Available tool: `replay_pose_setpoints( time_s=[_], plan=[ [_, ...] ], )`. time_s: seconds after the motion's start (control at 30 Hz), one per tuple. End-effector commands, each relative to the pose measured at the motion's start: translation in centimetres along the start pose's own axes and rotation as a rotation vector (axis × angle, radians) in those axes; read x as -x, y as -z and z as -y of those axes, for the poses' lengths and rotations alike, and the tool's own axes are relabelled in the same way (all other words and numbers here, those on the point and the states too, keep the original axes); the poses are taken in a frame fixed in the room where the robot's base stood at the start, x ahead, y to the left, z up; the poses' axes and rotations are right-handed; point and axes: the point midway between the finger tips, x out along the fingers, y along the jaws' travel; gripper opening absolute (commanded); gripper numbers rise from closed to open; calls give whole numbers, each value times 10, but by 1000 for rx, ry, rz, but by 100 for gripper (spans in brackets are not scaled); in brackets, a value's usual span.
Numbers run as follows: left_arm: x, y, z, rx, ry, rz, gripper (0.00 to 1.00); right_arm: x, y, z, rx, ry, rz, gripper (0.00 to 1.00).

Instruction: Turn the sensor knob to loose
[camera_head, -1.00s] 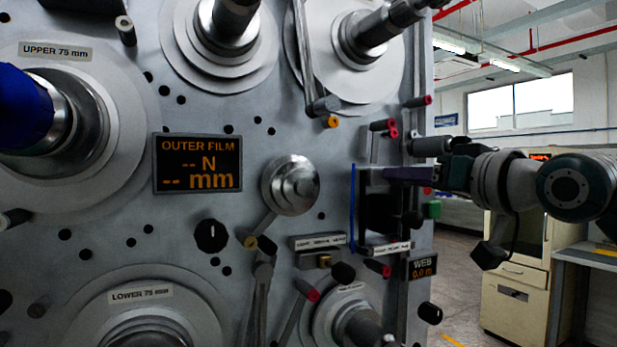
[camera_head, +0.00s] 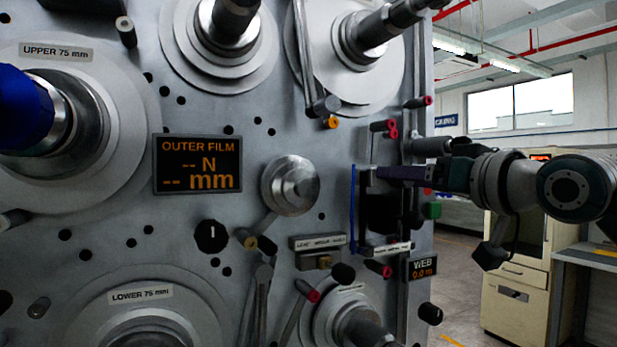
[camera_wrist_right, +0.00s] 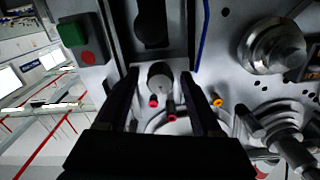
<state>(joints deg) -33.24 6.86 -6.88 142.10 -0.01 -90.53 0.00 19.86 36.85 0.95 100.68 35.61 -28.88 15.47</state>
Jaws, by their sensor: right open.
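A black knob (camera_head: 211,236) with a white pointer mark pointing up is on the grey machine panel, below the OUTER FILM display. I cannot read a label that marks it as the sensor knob. My right gripper (camera_head: 380,173) is at the panel's right side, beside the blue vertical strip and well right of that knob. It is open. My left gripper is not in view.
Several spindles with discs stick out of the panel, one with a blue sleeve (camera_head: 25,105). A round metal roller (camera_head: 290,185), red-tipped pins (camera_head: 383,125) and a green button (camera_head: 432,210) are near the right gripper's side. Open floor lies right of the panel.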

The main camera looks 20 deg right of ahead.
Motion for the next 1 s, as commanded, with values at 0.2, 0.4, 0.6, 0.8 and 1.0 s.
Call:
replay_pose_setpoints(
  time_s=[0.2, 0.4, 0.6, 0.8, 1.0],
  plan=[
    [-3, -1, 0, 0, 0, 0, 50, 7, -2, -1, 0, 0, 0, 66],
    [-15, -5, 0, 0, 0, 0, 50, 38, -5, -1, 3, 0, 2, 66],
    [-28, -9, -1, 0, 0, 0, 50, 74, -5, -1, 3, 0, 3, 66],
    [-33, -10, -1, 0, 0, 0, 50, 95, -2, 0, 0, 0, 1, 66],
    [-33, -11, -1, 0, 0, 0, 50, 100, 0, 0, 1, 0, 0, 66]
  ],
)
